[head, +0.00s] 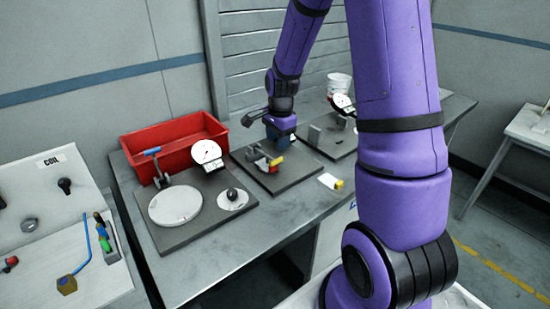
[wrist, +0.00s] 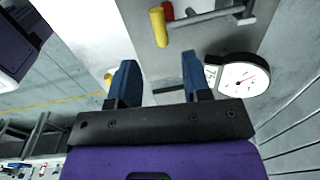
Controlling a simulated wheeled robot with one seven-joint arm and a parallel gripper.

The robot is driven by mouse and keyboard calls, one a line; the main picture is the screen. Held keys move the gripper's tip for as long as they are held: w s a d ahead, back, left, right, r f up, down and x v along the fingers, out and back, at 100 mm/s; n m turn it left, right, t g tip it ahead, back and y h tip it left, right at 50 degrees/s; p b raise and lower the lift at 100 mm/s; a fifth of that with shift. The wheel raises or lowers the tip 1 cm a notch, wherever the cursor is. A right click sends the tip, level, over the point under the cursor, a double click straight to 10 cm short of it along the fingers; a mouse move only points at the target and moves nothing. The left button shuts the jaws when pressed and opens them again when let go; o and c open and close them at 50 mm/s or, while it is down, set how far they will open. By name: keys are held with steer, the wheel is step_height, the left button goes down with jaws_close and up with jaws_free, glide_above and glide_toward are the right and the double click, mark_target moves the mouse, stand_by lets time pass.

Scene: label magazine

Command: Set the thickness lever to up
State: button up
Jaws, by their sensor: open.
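No readable label marks the thickness lever. In the head view, a lever with a blue grip (head: 152,151) stands beside a round dial gauge (head: 206,152) on the left plate. A fixture with red and yellow grips (head: 268,162) is on the middle plate. My gripper (head: 281,126) is above that fixture, its fingers partly hidden.
A red bin (head: 175,142) stands behind the left plate on the grey bench (head: 225,240). Another gauge (head: 343,104) and a white tub (head: 339,84) are farther right. A white panel marked COIL (head: 60,215) is at left. The bench front is mostly clear.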

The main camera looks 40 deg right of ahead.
mark_target(277, 160)
steer(key=f, duration=0.7)
steer(key=shift+w+f, duration=0.25)
steer(key=shift+w, duration=0.05)
steer(key=shift+c, duration=0.3)
jaws_close()
